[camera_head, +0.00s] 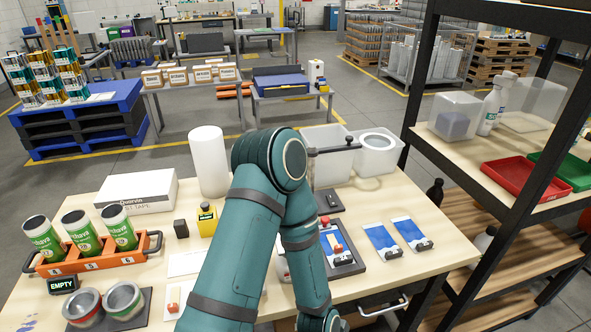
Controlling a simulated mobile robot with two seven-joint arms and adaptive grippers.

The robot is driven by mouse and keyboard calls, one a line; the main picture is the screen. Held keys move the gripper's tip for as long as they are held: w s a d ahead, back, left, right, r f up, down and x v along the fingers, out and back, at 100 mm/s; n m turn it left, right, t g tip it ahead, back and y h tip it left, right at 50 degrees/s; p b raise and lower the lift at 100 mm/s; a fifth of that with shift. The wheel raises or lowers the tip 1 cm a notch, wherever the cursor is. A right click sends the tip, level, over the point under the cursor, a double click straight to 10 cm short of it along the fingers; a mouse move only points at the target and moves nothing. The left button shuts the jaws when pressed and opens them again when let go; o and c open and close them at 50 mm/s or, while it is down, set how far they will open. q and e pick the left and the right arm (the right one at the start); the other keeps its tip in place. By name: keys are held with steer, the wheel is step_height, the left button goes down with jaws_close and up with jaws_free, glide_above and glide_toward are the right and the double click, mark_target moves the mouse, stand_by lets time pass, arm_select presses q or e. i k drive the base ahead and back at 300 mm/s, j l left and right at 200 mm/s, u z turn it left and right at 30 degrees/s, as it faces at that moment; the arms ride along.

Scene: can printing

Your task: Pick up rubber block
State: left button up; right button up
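I cannot tell for sure which thing is the rubber block. A small dark block (181,228) stands upright on the wooden table (375,289), left of a yellow bottle with a black cap (207,219). A red and tan piece (335,246) lies on a dark grey plate (345,265) right of my arm. A small pale block with a reddish part (173,300) lies on a white sheet at the front. One of my teal arms rises over the table middle and bends down, hiding what lies behind it. Neither gripper shows.
An orange rack (92,262) holds green cans at left; two open cans (105,304) stand in front. A white roll (208,162), a box (137,192) and clear bins (326,155) line the back. Blue-and-white cards (382,241) lie right. A dark-framed shelf (460,160) stands at right.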

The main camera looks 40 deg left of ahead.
mark_target(180, 227)
steer(key=u, duration=0.45)
steer(key=l+u, duration=0.15)
steer(key=u, duration=0.7)
steer(key=l+u, duration=0.1)
steer(key=u, duration=0.3)
steer(key=k+u, duration=0.1)
steer(key=u, duration=0.35)
steer(key=j+z, duration=0.1)
steer(key=z, duration=0.95)
steer(key=k+j+z, duration=0.15)
steer(key=j+z, duration=0.3)
steer(key=k+j+z, duration=0.2)
steer(key=z, duration=0.25)
steer(key=j, duration=0.15)
